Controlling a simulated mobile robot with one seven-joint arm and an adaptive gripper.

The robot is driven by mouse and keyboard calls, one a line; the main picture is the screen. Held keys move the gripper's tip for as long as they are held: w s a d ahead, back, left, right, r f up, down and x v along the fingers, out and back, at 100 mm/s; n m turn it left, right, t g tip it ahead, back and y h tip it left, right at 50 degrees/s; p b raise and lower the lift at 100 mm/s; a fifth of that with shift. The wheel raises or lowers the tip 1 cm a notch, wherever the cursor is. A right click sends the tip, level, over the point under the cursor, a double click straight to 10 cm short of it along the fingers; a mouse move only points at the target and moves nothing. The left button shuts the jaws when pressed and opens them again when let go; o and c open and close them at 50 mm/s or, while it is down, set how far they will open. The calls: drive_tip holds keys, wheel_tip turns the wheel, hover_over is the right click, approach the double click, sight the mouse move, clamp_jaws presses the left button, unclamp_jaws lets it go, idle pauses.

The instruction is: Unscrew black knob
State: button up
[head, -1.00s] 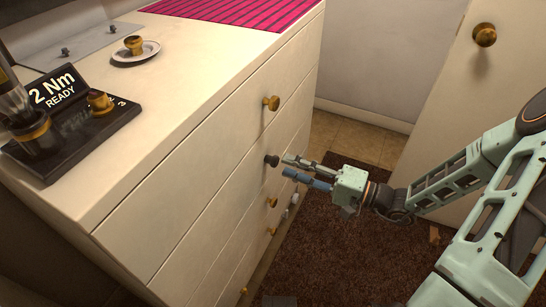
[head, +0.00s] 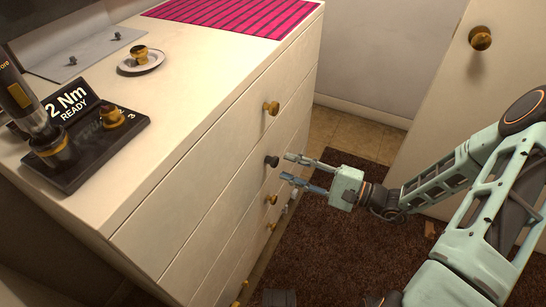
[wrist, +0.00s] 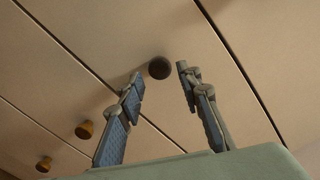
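The black knob (head: 271,161) is on a drawer front of the white dresser, below a brass knob. It also shows in the wrist view (wrist: 159,68), just beyond the fingertips and between their lines. My gripper (head: 287,168) is open and empty in front of the black knob, with a small gap to it. In the wrist view the two blue-padded fingers (wrist: 160,83) stand apart with nothing between them.
Brass knobs (head: 271,108) are on other drawers. On the dresser top are a black stand (head: 120,139) with a screwdriver-like tool reading "2 Nm READY", a saucer (head: 127,68) holding a brass knob (head: 140,53), and a pink striped cloth (head: 225,14). A door (head: 450,90) stands right.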

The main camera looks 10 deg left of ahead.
sight(277, 163)
drive_tip(key=shift+m+p, duration=1.6)
drive_tip(key=shift+m, duration=1.4)
drive_tip(key=shift+r+m+p, duration=0.1)
drive_tip(key=shift+m+p, duration=0.5)
drive_tip(key=shift+m, duration=0.3)
drive_tip(key=shift+m+p, duration=0.55)
drive_tip(key=shift+m, duration=0.85)
drive_tip(key=m+p, duration=0.1)
drive_tip(key=m, duration=0.1)
drive_tip(key=shift+m, duration=0.3)
drive_tip(key=shift+m+p, duration=0.35)
drive_tip(key=shift+m, duration=0.65)
drive_tip(key=shift+a, duration=0.15)
drive_tip(key=shift+x, duration=1.4)
drive_tip(key=shift+c, duration=0.4)
